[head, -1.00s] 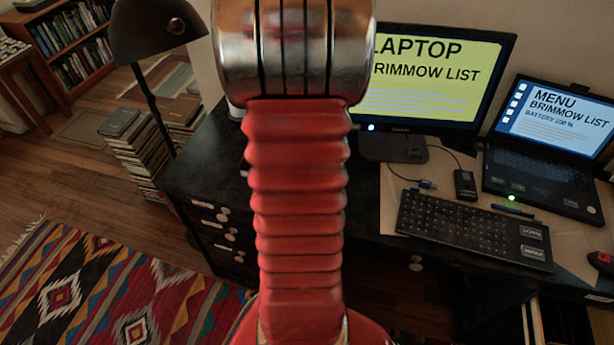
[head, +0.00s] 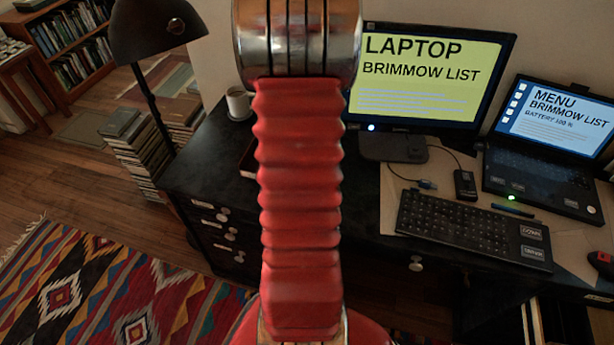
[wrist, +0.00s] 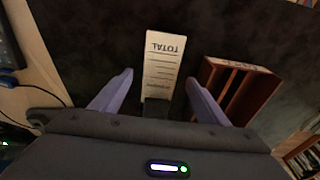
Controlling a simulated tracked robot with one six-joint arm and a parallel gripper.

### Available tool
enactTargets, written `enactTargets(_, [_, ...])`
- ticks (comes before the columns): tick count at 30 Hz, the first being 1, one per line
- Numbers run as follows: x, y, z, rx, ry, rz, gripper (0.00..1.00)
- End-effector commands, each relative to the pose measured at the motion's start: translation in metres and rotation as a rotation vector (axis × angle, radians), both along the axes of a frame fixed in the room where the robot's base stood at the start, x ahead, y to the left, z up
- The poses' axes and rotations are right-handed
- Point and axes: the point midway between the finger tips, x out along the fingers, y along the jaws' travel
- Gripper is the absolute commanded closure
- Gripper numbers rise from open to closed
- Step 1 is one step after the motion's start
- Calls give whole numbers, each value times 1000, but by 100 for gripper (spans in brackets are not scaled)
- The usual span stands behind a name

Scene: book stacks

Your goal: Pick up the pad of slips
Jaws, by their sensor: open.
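The pad of slips (wrist: 162,55) is a pale, narrow pad printed with TOTAL and ruled lines. It lies on the dark desk top in the upper middle of the wrist view. My gripper (wrist: 159,78) is open, its two pale purple fingers apart on either side of the pad's near part. I cannot tell how high the fingertips are above the desk. The pad's near end is partly hidden by my gripper's body. In the head view my own red arm hides the pad and the gripper.
A reddish wooden slotted holder (wrist: 236,88) stands close right of the pad. A cable lies at left. On the desk are a white mug (head: 239,104), a monitor (head: 435,80), a keyboard (head: 470,228) and an open laptop (head: 545,180).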

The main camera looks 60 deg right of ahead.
Motion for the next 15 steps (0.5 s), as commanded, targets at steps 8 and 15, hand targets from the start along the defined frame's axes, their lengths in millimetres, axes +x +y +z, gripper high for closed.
enactTargets(8, [1, -3, -19, 0, 0, 0, 31])
enactTargets(15, [1, -3, -19, 0, 0, 0, 31])
